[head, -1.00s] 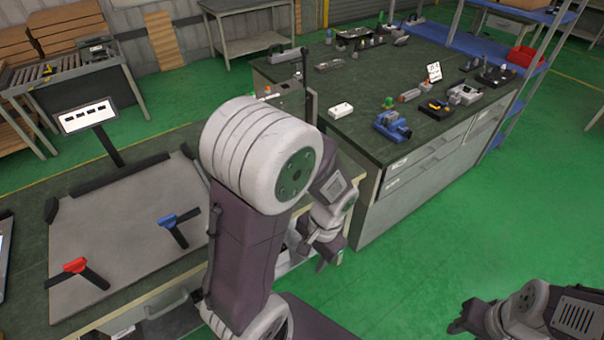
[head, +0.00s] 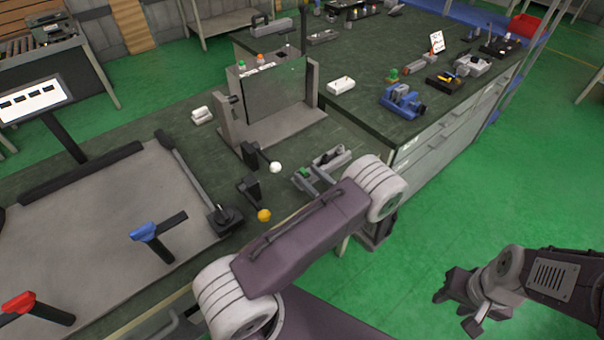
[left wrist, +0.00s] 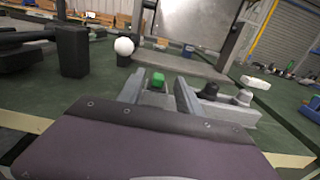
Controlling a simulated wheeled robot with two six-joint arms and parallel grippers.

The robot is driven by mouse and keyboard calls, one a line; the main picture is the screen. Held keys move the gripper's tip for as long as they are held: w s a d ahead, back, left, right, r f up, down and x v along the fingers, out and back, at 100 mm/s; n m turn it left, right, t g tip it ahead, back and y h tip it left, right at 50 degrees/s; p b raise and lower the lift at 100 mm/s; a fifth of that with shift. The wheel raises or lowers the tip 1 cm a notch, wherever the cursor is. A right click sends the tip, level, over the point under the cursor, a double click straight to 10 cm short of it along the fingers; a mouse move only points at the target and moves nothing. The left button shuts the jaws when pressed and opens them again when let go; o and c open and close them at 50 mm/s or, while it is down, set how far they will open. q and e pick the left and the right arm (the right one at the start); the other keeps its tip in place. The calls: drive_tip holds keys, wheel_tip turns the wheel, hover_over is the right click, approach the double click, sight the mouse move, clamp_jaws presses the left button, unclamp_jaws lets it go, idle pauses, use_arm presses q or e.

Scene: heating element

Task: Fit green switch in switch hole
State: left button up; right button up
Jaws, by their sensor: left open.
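The green switch (left wrist: 158,80) shows in the left wrist view between the two finger lines of my left gripper (left wrist: 157,90). In the head view it is a small green spot (head: 304,172) beside the grey fingers of that gripper (head: 315,181). The fingers are apart, and I cannot tell whether they touch the switch. A grey tray (left wrist: 240,113) with a dark and a grey knob lies to the right of the switch. I cannot make out the switch hole. My right gripper (head: 457,312) hangs at the lower right, its fingers apart and empty.
A grey stand with a glossy panel (head: 275,97) rises behind the tray. Levers with a white ball (head: 275,167) and a yellow ball (head: 264,215) stand left of my left gripper. A white block (head: 341,85) and a blue vise (head: 402,101) are on the neighbouring bench.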

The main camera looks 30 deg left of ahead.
sight(306, 173)
use_arm(q)
drive_tip(key=shift+a+r, duration=0.1)
drive_tip(key=shift+a, duration=0.1)
drive_tip(key=p+x, duration=0.1)
drive_tip(key=x, duration=0.3)
drive_tip(key=shift+s+a, duration=0.1)
drive_tip(key=shift+a, duration=0.3)
drive_tip(key=shift+d, duration=0.15)
drive_tip(key=c, duration=0.4)
clamp_jaws()
